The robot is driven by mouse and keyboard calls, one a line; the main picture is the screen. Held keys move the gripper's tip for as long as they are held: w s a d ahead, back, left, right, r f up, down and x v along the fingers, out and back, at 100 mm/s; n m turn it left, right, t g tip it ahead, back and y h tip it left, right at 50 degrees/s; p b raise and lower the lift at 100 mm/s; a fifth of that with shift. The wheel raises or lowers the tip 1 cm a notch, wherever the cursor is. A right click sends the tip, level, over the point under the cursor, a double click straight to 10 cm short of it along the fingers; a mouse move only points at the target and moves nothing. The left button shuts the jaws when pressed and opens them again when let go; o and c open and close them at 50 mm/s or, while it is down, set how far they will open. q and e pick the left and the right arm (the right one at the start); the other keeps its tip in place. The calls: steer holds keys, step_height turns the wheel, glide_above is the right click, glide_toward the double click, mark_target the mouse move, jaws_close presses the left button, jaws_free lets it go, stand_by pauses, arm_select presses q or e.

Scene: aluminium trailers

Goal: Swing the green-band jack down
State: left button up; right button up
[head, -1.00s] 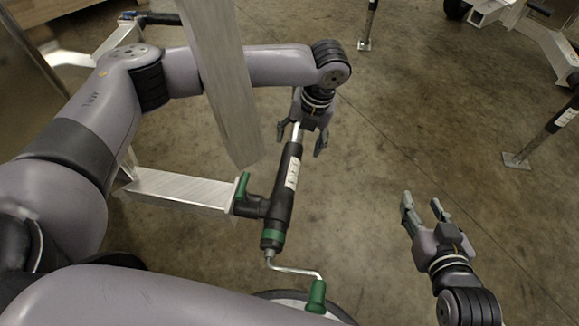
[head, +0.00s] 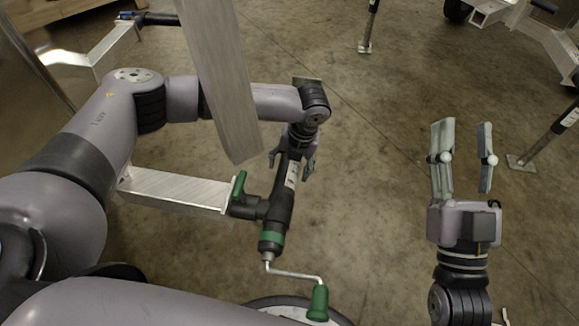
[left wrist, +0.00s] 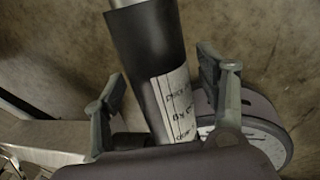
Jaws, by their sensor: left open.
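The green-band jack (head: 275,216) is a black tube with a green band near its crank end, mounted on an aluminium trailer beam. It lies lengthwise in the head view, with a green pin handle (head: 240,186) at its pivot and a green-gripped crank (head: 318,303) at the near end. My left gripper (head: 291,163) is at the jack's far end, open, one finger on each side of the tube. The left wrist view shows the black tube (left wrist: 150,62) and its white label between the spread fingers. My right gripper (head: 463,160) is open and empty, to the right, over bare floor.
An upright aluminium post (head: 222,80) stands in front of my left arm. The trailer beam (head: 178,190) runs left from the jack. Other trailers' jacks (head: 560,124) stand at the right and back. The concrete floor between is clear.

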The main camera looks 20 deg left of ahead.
arm_select(q)
steer(key=shift+f, duration=0.15)
steer(key=shift+c, duration=0.5)
jaws_close()
stand_by(0.4)
